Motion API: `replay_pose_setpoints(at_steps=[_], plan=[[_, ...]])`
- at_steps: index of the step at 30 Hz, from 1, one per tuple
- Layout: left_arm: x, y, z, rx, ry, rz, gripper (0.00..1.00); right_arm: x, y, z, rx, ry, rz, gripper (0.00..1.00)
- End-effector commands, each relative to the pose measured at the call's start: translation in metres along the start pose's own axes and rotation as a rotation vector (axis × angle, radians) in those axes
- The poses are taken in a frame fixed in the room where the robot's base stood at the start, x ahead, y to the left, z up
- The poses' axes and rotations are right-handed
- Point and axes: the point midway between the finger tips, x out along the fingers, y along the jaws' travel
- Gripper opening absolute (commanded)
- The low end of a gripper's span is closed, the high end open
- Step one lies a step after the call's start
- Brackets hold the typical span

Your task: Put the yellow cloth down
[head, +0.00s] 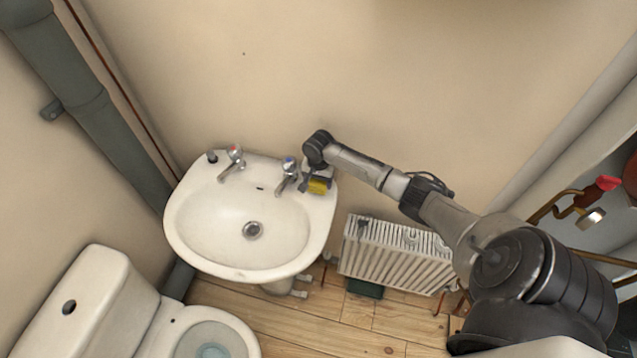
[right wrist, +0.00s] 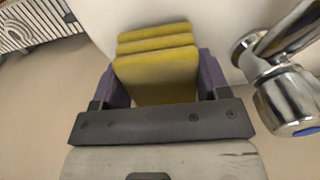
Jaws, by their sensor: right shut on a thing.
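The yellow cloth (head: 318,186) is at the right back corner of the white sink (head: 184,232), beside the blue-marked tap (head: 287,172). In the right wrist view the cloth (right wrist: 158,68) is folded in layers and sits between the two fingers. My right gripper (head: 316,178) is shut on it, pointing down at the sink rim. It also shows in the right wrist view (right wrist: 157,85). I cannot tell whether the cloth touches the rim. My left gripper is not in view.
The blue-marked tap (right wrist: 290,98) is close to the right of the gripper in the wrist view. A red-marked tap (head: 233,160) and a small dark object (head: 212,156) stand further left on the sink. A white radiator (head: 392,256) is to the right, a toilet (head: 88,300) at lower left.

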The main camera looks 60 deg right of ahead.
Motion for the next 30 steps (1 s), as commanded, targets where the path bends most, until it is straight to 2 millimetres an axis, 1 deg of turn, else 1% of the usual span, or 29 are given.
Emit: replay_pose_setpoints(at_steps=[1,3,14,15,22,23,30], plan=[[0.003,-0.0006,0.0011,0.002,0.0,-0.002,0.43,0.0077,-0.0002,0.0,0.0,0.0,0.0,0.5],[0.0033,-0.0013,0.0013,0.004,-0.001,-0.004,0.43,0.0111,0.0,-0.0003,0.0,0.001,-0.001,0.5],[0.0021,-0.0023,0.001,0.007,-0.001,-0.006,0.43,0.0131,-0.0001,0.0,-0.001,0.0,-0.001,0.5],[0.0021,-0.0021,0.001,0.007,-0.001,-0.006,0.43,0.0135,-0.0001,0.0,-0.001,0.0,-0.001,0.71],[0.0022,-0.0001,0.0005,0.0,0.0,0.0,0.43,0.0135,0.0001,-0.0001,-0.001,0.0,-0.001,0.93],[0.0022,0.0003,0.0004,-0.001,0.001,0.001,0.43,0.0135,0.0001,-0.0001,-0.001,0.001,-0.001,0.94],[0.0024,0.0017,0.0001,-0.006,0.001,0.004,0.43,0.0126,0.0002,-0.0003,-0.001,0.001,-0.001,0.94]])
